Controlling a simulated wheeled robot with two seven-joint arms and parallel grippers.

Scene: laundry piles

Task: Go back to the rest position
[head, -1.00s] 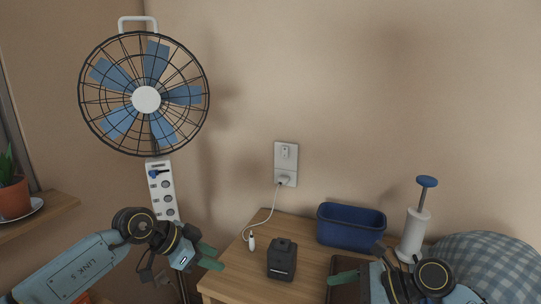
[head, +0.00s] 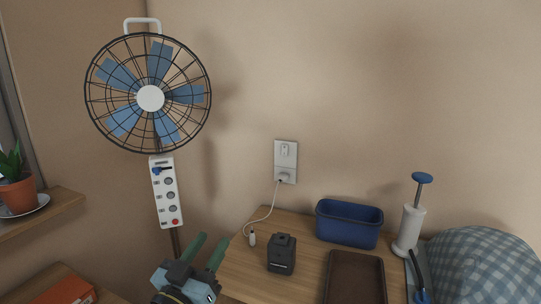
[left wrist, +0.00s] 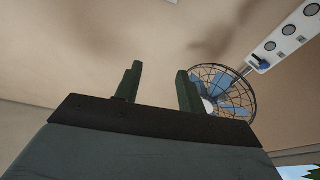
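My left gripper (head: 208,250) is low in the head view, left of the wooden table, with its two green fingers pointing up and apart. In the left wrist view the same gripper (left wrist: 157,88) is open, with nothing between its fingers and the bare wall behind. My right gripper is not in the head view.
A fan (head: 150,97) with a white control panel (head: 165,192) stands behind my left gripper. The wooden table (head: 240,272) holds a black device (head: 281,254), a blue bin (head: 348,224), a brown tray (head: 355,256), a white pump bottle (head: 409,232) and checked cloth (head: 480,265).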

